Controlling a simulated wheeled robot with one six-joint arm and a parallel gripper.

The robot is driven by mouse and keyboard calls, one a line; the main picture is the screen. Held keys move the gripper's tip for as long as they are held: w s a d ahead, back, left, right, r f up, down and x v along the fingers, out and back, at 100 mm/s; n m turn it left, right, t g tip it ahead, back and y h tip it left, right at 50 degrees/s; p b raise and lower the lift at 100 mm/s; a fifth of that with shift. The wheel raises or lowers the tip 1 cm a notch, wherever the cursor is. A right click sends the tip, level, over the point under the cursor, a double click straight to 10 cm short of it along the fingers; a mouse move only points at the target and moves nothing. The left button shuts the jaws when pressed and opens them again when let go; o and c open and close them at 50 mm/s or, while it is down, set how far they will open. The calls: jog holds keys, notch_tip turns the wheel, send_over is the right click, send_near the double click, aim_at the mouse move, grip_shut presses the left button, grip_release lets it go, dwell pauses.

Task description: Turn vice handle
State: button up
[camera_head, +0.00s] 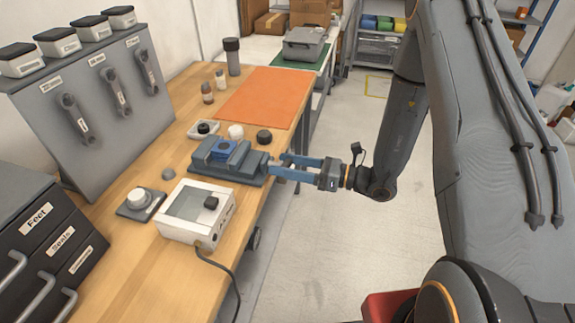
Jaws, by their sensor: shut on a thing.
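A blue-grey bench vice (223,158) sits near the right edge of the wooden workbench, with a blue round part (222,148) between its jaws. My gripper (277,168) reaches in from the right, level with the vice's right end. Its two blue-grey fingers are shut on the vice handle at that end. The handle itself is mostly hidden between the fingers and too small to make out.
A white meter box (196,212) with a cable stands just in front of the vice. A black knob-like part (264,136) and a white one (235,131) lie behind it. An orange mat (262,98) covers the bench farther back. Open floor (330,240) lies right of the bench.

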aim_at(289, 166)
dwell(0.3)
jog(key=o, duration=1.1)
jog(key=shift+a, duration=0.1)
jog(key=shift+c, duration=0.2)
jog(key=shift+d, duration=0.35)
jog(key=b+v, duration=0.2)
jog(key=v, duration=0.4)
jog(key=shift+f, duration=0.1)
jog(key=shift+s+d, duration=0.3)
jog(key=shift+d, duration=0.3)
